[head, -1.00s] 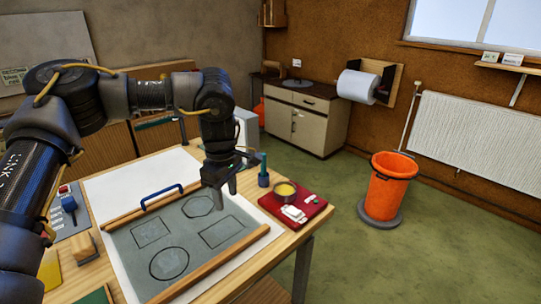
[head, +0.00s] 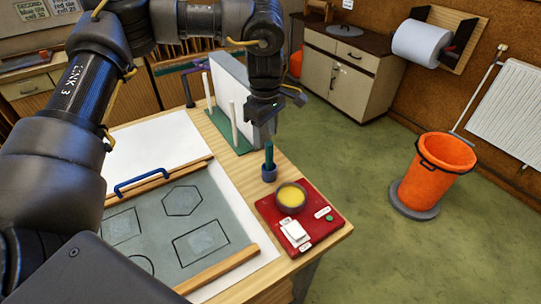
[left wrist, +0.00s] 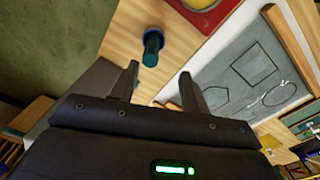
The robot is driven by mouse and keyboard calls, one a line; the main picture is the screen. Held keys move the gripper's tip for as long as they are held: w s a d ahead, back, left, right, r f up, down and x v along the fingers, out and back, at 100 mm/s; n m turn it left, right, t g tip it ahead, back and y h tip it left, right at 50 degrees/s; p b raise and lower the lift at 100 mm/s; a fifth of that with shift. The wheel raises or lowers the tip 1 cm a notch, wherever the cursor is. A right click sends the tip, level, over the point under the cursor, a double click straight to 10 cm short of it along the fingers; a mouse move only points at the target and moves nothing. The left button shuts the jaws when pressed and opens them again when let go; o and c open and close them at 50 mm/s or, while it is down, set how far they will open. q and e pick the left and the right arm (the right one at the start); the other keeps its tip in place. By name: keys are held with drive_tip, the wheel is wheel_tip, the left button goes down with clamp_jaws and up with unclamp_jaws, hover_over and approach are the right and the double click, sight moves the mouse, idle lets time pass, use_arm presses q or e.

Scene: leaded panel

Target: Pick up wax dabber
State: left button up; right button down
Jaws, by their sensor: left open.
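The wax dabber looks to be the dark teal stick (head: 269,154) standing upright in a small blue holder (head: 269,174) on the bench, left of the red wax plate. It also shows in the left wrist view (left wrist: 151,48), seen from above. My left gripper (head: 268,128) points down just above the stick's top. In the left wrist view my left gripper's fingers (left wrist: 159,72) are spread apart with nothing held between them. The stick's top lies near the gap between the fingertips. Its lower end is hidden in the holder. My right gripper is in neither current view.
A red plate (head: 326,236) with a pot of yellow wax (head: 291,196) and a white switch sits beside the holder. A rack (head: 243,144) with pale upright rods stands behind it. The grey panel (head: 150,222) with a blue handle (head: 149,174) lies left.

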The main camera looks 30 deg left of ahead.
sight(268, 144)
use_arm(q)
drive_tip(key=f, duration=0.2)
drive_tip(key=w+f, duration=0.1)
drive_tip(key=f, duration=0.1)
drive_tip(key=shift+d+f+p, duration=0.15)
drive_tip(key=shift+f+p, duration=0.15)
drive_tip(key=shift+p, duration=0.1)
drive_tip(key=shift+w+a+f, duration=0.15)
drive_tip(key=shift+a+f, duration=0.05)
drive_tip(key=shift+f, duration=0.2)
drive_tip(key=shift+f+p, duration=0.25)
drive_tip(key=shift+p, duration=0.25)
wheel_tip(268, 144, down, 4)
drive_tip(key=shift+w+d+r+p, duration=0.1)
drive_tip(key=shift+w+r+p, duration=0.05)
drive_tip(key=shift+p, duration=0.65)
drive_tip(key=shift+f, duration=0.4)
use_arm(e)
wheel_tip(268, 144, up, 4)
drive_tip(key=shift+f, duration=0.2)
use_arm(q)
drive_tip(key=shift+r, duration=0.1)
clamp_jaws()
use_arm(e)
drive_tip(key=shift+w, duration=0.2)
